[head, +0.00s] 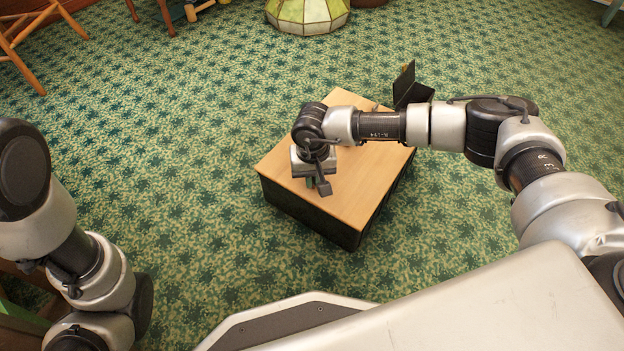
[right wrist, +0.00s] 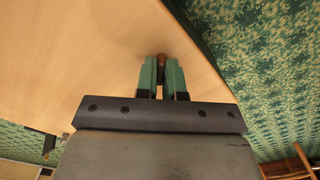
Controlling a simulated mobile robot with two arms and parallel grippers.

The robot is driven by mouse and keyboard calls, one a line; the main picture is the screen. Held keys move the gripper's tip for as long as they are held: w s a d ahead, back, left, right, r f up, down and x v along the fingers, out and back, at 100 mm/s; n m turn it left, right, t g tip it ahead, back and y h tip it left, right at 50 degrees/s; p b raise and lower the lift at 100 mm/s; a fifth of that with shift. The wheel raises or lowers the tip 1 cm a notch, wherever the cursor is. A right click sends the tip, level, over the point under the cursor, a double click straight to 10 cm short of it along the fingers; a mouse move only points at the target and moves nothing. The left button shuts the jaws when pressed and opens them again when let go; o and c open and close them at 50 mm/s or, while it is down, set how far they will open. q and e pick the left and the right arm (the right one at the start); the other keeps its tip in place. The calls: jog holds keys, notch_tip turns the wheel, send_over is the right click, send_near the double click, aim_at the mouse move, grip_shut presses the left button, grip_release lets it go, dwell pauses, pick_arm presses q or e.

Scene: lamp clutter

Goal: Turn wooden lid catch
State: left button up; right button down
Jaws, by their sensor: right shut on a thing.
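A low box with a pale wooden lid (head: 355,206) and dark sides (head: 310,218) stands on the carpet in the head view. My right gripper (head: 316,184) points down at the lid's near left part. In the right wrist view its two green fingers (right wrist: 162,75) are shut on a small brown wooden catch (right wrist: 160,58) near the lid's edge. Most of the catch is hidden between the fingers, and the gripper hides it in the head view. My left arm shows at the left of the head view, but its gripper is out of view.
A dark angular object (head: 408,88) shows behind my right forearm at the box's far side. A green and cream glass lampshade (head: 308,14) is at the top. Wooden chair legs (head: 24,62) stand at upper left.

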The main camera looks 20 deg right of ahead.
jog(key=shift+n+b, duration=0.4)
jog(key=shift+n, duration=1.2)
jog(key=shift+n+b, duration=0.3)
jog(key=shift+n, duration=1.4)
